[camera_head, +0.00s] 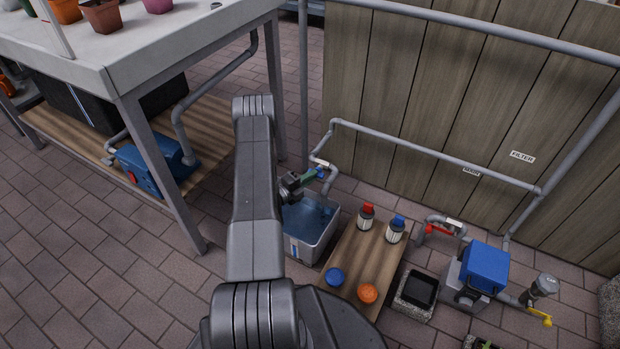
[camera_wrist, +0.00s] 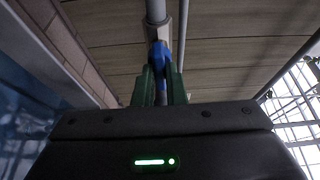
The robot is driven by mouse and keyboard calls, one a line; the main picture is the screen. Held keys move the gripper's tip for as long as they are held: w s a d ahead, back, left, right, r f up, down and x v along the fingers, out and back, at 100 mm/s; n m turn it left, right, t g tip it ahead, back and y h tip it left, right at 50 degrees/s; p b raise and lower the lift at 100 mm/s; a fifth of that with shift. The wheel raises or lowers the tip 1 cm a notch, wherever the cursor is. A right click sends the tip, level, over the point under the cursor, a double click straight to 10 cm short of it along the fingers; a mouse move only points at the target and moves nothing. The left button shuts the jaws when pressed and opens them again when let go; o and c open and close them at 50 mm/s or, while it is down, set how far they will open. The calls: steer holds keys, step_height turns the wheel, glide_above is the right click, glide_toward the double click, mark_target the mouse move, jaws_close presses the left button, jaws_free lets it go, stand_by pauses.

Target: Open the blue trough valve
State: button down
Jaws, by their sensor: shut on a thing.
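The blue trough valve (camera_head: 321,172) is a small blue handle on a grey pipe just above the trough. The trough (camera_head: 303,250) is a light grey bin with blue water in it, standing on the paving. My gripper (camera_head: 315,176) reaches over the trough to the valve. In the wrist view the blue valve handle (camera_wrist: 159,54) is between the green fingers of my gripper (camera_wrist: 160,78), which are shut on it. The handle looks in line with the pipe there, but its lower part is hidden between the fingers.
A wooden board (camera_head: 371,257) right of the trough holds two bottles and blue and orange round pieces. A red valve handle (camera_head: 441,232), a blue box unit (camera_head: 485,268) and a yellow handle (camera_head: 541,317) are farther right. A wooden panel wall (camera_head: 430,100) stands behind; a potting table (camera_head: 170,50) is left.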

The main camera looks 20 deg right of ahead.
steer(key=c, duration=1.5)
jaws_free()
steer(key=p+v, duration=0.3)
steer(key=v, duration=1.1)
steer(key=shift+f+p, duration=0.1)
steer(key=shift+p, duration=0.25)
steer(key=shift+d, duration=0.15)
steer(key=b+x, duration=0.3)
steer(key=x, duration=1)
steer(key=shift+w+d, duration=0.2)
steer(key=shift+d, duration=0.1)
